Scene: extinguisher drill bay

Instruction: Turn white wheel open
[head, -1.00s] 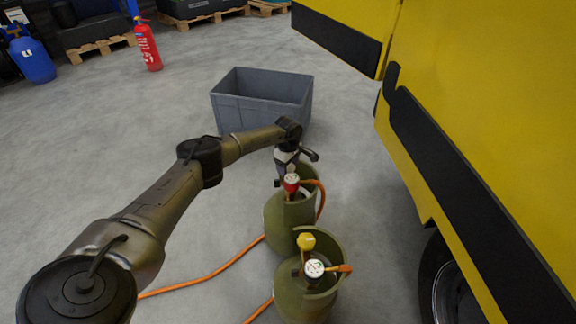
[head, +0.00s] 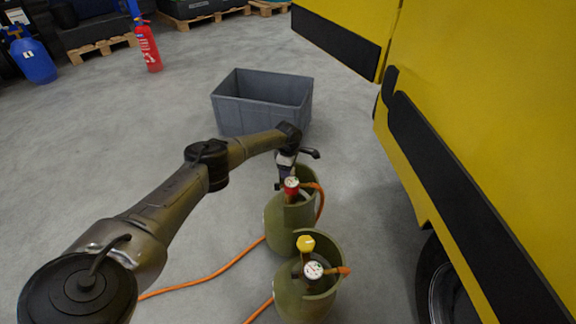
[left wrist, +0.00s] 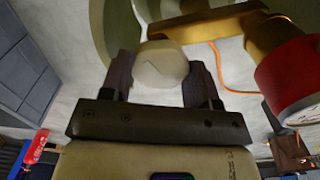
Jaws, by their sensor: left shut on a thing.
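The white wheel (left wrist: 160,66) is a rounded white knob on a brass valve (left wrist: 205,25), seen in the left wrist view. My left gripper (left wrist: 158,80) is shut on it, with one dark finger on each side. In the head view my left gripper (head: 284,178) reaches down at the back green cylinder (head: 283,218) and hides the wheel. A red-cased gauge (head: 291,184) sits beside the gripper on that cylinder. It also shows at the right of the left wrist view (left wrist: 292,82). My right gripper is not in view.
A front green cylinder (head: 300,300) with a yellow knob (head: 306,242) and white gauge (head: 314,270) stands close by. Orange hoses (head: 215,273) cross the floor. A grey crate (head: 262,104) lies behind. A yellow vehicle (head: 480,90) bounds the right.

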